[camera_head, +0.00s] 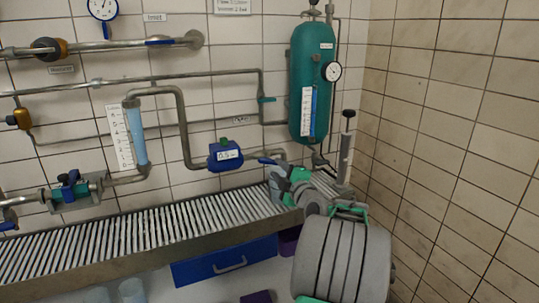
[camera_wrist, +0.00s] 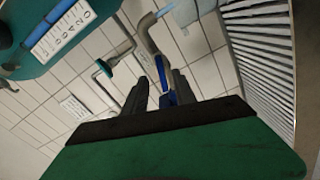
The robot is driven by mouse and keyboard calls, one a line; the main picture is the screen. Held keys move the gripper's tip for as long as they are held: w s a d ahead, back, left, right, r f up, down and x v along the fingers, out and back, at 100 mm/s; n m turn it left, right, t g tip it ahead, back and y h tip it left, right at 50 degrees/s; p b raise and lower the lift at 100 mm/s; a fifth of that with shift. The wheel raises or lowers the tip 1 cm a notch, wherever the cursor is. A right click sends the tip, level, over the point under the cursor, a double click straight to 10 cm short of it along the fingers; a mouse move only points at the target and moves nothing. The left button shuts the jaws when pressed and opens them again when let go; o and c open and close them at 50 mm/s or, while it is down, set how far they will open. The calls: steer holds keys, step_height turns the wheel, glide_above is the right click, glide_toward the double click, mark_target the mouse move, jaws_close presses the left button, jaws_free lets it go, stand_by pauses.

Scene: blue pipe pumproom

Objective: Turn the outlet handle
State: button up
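A small blue lever handle (camera_head: 267,161) sits on the low pipe to the right of the blue meter, near the wall and above the grate. I take it as the outlet handle, though no readable label marks it. My gripper (camera_head: 276,174) is close to it, reaching from the lower right. In the wrist view, my gripper (camera_wrist: 160,92) has its two dark fingers apart, with a blue part (camera_wrist: 163,76) seen between them. Whether the fingers touch it I cannot tell.
The teal tank (camera_head: 311,84) hangs above right of my gripper. A teal valve handle (camera_head: 266,99), the blue meter (camera_head: 225,155) and bent pipes are on the wall. The slatted grate (camera_head: 130,232) runs below. A tiled side wall (camera_head: 450,130) closes the right.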

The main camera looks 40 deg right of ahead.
mark_target(271, 164)
steer(key=x, duration=0.6)
steer(key=shift+w+f, duration=0.1)
steer(key=shift+w, duration=0.1)
steer(key=shift+c, duration=0.4)
jaws_close()
